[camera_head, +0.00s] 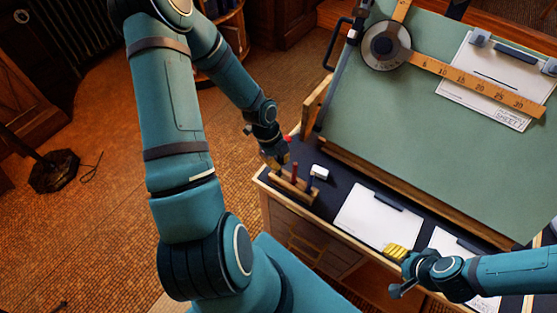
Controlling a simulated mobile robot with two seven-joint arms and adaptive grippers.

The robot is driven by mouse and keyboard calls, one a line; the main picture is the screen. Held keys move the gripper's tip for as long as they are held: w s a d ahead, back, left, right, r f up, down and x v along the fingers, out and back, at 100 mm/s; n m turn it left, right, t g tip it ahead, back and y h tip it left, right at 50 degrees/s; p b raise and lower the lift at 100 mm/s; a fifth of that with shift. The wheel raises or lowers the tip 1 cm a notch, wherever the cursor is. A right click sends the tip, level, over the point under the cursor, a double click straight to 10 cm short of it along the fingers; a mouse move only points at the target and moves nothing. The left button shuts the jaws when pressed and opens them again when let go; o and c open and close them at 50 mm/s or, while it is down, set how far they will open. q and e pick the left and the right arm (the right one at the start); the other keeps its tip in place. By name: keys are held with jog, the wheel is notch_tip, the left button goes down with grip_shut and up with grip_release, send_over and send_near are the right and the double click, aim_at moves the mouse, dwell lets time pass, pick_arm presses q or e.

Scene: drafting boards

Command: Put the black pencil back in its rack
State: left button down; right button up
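The wooden pencil rack (292,193) stands at the left end of the dark ledge below the drafting board. A red pencil (294,171) and a dark blue one (310,182) stand upright in it. My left gripper (277,161) is just above and behind the rack's left end, pointing down; its fingers are small and partly hidden, so I cannot tell what they hold. I cannot make out the black pencil for certain.
A small white block (319,172) lies beside the rack. White clipped sheets (376,217) lie on the ledge. The tilted green drafting board (420,135) rises behind, with a ruler (480,88) and another sheet (472,82). Drawers are below the ledge.

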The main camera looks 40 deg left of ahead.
pick_arm(q)
jog(key=shift+f+b, duration=0.35)
jog(key=shift+f, duration=0.1)
dwell(0.4)
jog(key=c, duration=1.1)
grip_release()
jog(key=shift+o, duration=0.2)
jog(key=v, duration=1.2)
jog(key=shift+s, duration=0.1)
